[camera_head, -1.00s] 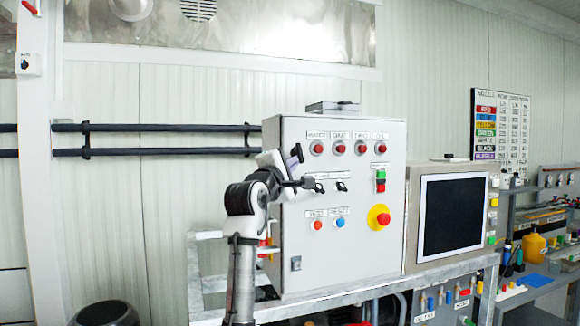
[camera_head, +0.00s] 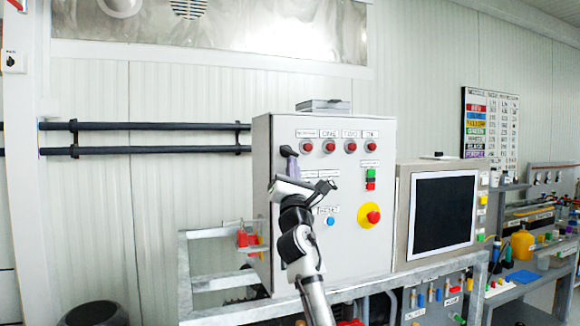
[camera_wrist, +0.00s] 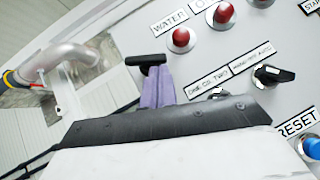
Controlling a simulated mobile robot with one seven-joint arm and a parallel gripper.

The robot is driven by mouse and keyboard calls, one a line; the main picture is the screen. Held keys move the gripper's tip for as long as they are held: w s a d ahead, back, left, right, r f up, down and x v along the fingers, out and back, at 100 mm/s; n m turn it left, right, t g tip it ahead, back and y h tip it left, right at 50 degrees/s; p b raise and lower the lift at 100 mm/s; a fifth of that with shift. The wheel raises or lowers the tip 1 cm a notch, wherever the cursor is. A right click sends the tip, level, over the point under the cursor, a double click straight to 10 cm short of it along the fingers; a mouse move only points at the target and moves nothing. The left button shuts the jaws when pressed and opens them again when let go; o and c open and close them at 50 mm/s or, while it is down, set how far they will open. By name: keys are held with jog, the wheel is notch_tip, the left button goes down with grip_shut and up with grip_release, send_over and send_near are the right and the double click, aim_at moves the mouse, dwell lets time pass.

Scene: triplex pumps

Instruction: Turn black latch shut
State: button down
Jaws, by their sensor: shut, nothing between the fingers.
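The black latch (camera_head: 289,151) is at the upper left edge of the grey control cabinet's front (camera_head: 350,250). In the wrist view the black latch (camera_wrist: 146,60) shows as a short bar lying almost level, reaching left past the panel edge. My gripper (camera_head: 292,167) has purple fingers closed together, with their tips right at the latch from below. In the wrist view my gripper (camera_wrist: 157,87) covers the lower part of the latch. I cannot tell whether the fingers press on it. Nothing shows between the fingers.
Red buttons (camera_head: 329,146) line the cabinet top. A black selector knob (camera_wrist: 272,75) and blue reset button (camera_wrist: 312,147) sit right of my gripper. A red emergency button (camera_head: 372,216) is further right. A metal rail frame (camera_head: 215,283) runs below; left of the cabinet is open wall.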

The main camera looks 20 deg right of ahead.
jog(key=n+y, duration=0.1)
jog(key=n+t+y, duration=0.1)
jog(key=shift+d+r+n+y, duration=0.1)
jog(key=shift+d+n+y, duration=0.2)
jog(key=shift+d+n, duration=0.1)
jog(key=shift+a, duration=0.1)
jog(key=w+a+f+b+v, duration=0.1)
jog(key=b+v, duration=0.5)
jog(key=v, duration=0.6)
jog(key=shift+w+f, duration=0.15)
jog(key=shift+f, duration=0.55)
